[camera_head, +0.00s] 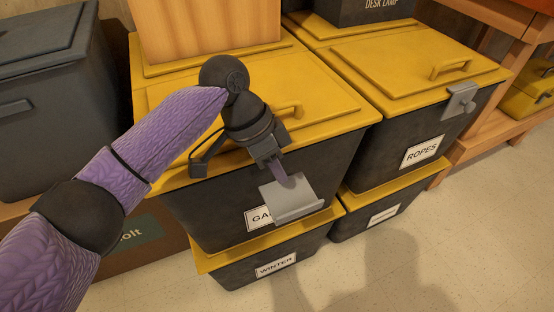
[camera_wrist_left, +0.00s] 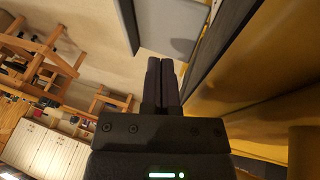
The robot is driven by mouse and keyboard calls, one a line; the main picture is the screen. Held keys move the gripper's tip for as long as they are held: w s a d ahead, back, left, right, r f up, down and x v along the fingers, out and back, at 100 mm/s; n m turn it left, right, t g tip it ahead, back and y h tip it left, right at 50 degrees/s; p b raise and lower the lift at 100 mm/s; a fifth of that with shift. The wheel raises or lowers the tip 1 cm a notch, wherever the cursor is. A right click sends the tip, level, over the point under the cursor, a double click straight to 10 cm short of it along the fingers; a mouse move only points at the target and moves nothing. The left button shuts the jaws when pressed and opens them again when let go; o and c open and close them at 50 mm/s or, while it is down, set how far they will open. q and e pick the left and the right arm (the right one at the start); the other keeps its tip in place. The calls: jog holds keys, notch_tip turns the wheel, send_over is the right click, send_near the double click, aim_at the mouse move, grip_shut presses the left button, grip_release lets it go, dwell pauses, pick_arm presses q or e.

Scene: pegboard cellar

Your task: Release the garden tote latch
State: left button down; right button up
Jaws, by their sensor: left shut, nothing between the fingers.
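The garden tote (camera_head: 325,165) is a dark tub with a yellow lid (camera_head: 310,80), and its label is partly covered, showing only "GA". Its latch (camera_head: 293,205) is a grey metal plate on the front, standing out at a slant below the lid rim. My left gripper (camera_head: 286,182) is shut and empty, its fingers pointing down at the upper part of the plate; I cannot tell whether they touch it. In the left wrist view the shut fingers (camera_wrist_left: 162,85) are just below a grey plate (camera_wrist_left: 172,22). My right gripper is not in view.
The ropes tote (camera_head: 405,145) stands to the right with its latch (camera_head: 460,102) up against its rim. The winter tote (camera_head: 265,268) lies under the garden tote. A wooden box (camera_head: 205,30) rests on the garden lid. A grey bin (camera_head: 45,110) stands left. Floor in front is clear.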

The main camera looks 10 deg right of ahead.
pick_arm(q)
jog(key=shift+f, duration=0.1)
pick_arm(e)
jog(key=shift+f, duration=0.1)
pick_arm(q)
jog(key=p+v, duration=0.5)
jog(key=v, duration=0.5)
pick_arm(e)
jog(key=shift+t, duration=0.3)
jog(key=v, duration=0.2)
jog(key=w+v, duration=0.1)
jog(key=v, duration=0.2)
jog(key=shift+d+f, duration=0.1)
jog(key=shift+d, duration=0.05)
